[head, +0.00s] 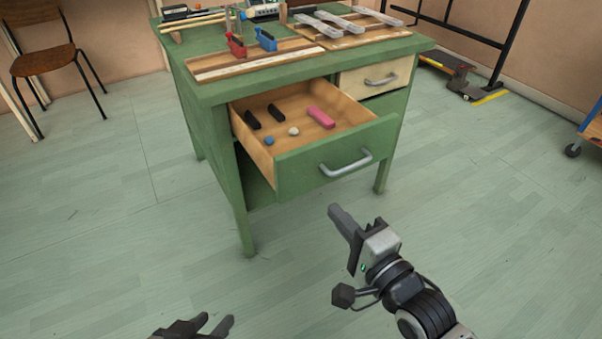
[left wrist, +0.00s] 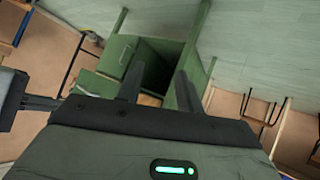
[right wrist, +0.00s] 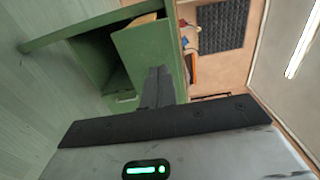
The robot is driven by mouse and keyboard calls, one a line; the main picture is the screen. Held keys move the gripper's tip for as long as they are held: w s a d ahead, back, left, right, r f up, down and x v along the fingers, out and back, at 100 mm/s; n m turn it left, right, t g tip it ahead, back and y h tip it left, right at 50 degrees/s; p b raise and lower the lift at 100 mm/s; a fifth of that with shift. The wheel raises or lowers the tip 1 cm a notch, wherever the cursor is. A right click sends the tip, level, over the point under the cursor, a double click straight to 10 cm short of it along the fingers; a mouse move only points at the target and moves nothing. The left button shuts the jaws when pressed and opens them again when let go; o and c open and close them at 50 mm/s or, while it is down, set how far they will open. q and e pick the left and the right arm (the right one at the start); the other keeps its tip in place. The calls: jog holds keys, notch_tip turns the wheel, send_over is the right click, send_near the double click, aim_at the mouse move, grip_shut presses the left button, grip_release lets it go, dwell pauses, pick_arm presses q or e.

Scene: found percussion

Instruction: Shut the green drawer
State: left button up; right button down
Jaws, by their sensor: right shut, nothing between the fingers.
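The green drawer (head: 300,172) is pulled well out of the green desk (head: 222,130), showing its wooden inside and a grey bar handle (head: 346,164) on its front. Two black blocks, a pink block (head: 321,118), a blue ball and a whitish ball lie in it. My right gripper (head: 338,212) is shut and empty, in front of and below the drawer front, apart from it. The right wrist view shows its fingers together (right wrist: 158,84) with the drawer front (right wrist: 145,48) beyond. My left gripper (head: 222,322) is open and empty, low over the floor; its fingers (left wrist: 157,88) are apart.
A cream drawer (head: 378,76) sits closed at the desk's right. Instruments and boards cover the desk top. A brown chair (head: 45,58) stands at the left, a skateboard-like item (head: 445,66) at the back right. Floor in front of the desk is clear.

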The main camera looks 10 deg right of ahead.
aim_at(295, 165)
jog(key=b+x, duration=0.2)
jog(key=x, duration=0.9)
jog(key=shift+w+a, duration=0.2)
jog(key=shift+w, duration=0.3)
pick_arm(q)
jog(key=shift+w+d+r+t+h, duration=0.25)
jog(key=shift+d+r+t+h, duration=0.1)
jog(key=shift+d+t, duration=0.15)
jog(key=shift+a, duration=0.1)
